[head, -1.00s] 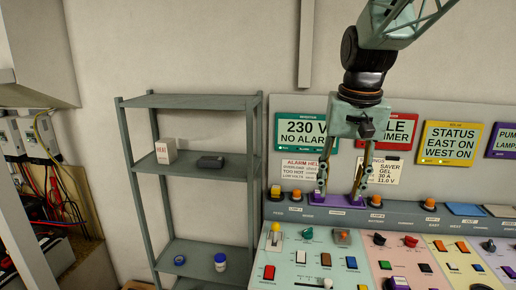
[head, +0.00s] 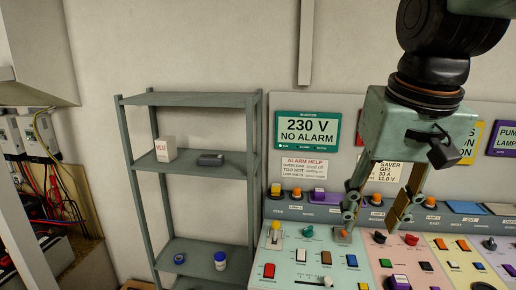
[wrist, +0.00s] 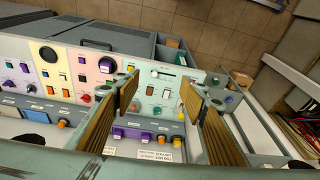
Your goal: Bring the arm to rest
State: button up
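My gripper (head: 372,231) hangs in front of the control panel (head: 300,258) in the head view, with its fingers pointing down and spread apart. Nothing shows between the fingers. In the wrist view my gripper (wrist: 160,112) is also open, with both ribbed finger pads apart above the panel's buttons. In the head view the fingertips overlap the upper part of the sloped panel; whether they touch it cannot be told. My gripper hides part of the signs behind it.
A grey shelf (head: 190,100) at left holds a white box (head: 165,148), a dark block (head: 211,160) and a blue-lidded jar (head: 220,262). A green inverter display (head: 307,130) is on the back board. Cables (head: 45,175) hang at far left. The wall above the shelf is bare.

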jog(key=s+f+n+t, duration=0.1)
jog(key=s+f, duration=0.3)
jog(key=s, duration=1.2)
jog(key=shift+s+b, duration=0.25)
jog(key=shift+b, duration=0.15)
